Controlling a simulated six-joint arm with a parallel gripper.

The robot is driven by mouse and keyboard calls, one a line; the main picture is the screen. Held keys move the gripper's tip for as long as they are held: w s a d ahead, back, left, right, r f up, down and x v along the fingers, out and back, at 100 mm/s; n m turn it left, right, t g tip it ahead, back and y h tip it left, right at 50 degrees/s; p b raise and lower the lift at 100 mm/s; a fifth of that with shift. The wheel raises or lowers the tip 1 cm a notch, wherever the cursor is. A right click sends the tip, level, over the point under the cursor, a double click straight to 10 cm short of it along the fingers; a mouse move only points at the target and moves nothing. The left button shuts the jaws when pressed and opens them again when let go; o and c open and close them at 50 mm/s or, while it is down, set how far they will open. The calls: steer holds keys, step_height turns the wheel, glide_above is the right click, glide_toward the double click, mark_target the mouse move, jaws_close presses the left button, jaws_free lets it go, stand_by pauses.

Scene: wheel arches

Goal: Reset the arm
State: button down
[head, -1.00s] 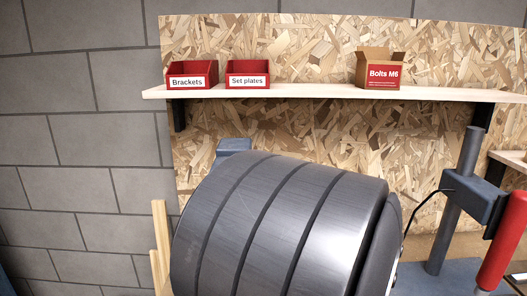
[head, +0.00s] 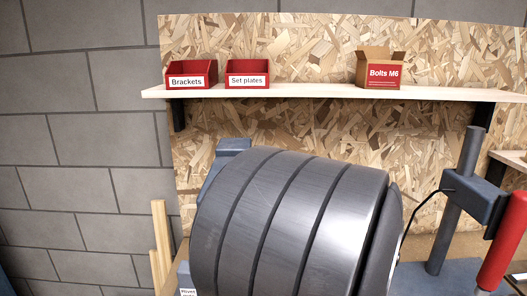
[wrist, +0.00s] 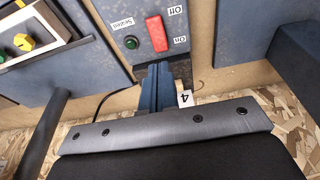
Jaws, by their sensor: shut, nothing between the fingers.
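My gripper (wrist: 159,84) shows in the middle of the wrist view. It is shut and empty, with nothing between its fingers. A grey plate with dark screws and a wide black body fill the bottom of that view. In the head view my large dark grey grooved arm link fills the lower middle and hides part of the bench and back board. My gripper is not visible there.
A shelf (head: 310,91) holds a Brackets bin (head: 191,74), a Set plates bin (head: 247,74) and a Bolts M6 box (head: 380,70). A post (head: 460,180) and red handle (head: 503,240) stand right. A red switch (wrist: 157,33) is in the wrist view.

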steer(key=w+v, duration=0.1)
steer(key=v, duration=0.6)
steer(key=shift+g, duration=0.9)
steer(key=f, duration=0.9)
steer(key=shift+w+d, duration=0.15)
steer(key=shift+w, duration=0.15)
steer(key=shift+w+f, duration=0.2)
steer(key=shift+w+g, duration=0.5)
steer(key=shift+g, duration=0.7)
step_height(320, 180, up, 7)
steer(key=shift+w+f, duration=0.2)
steer(key=shift+w, duration=0.3)
steer(key=shift+f, duration=0.1)
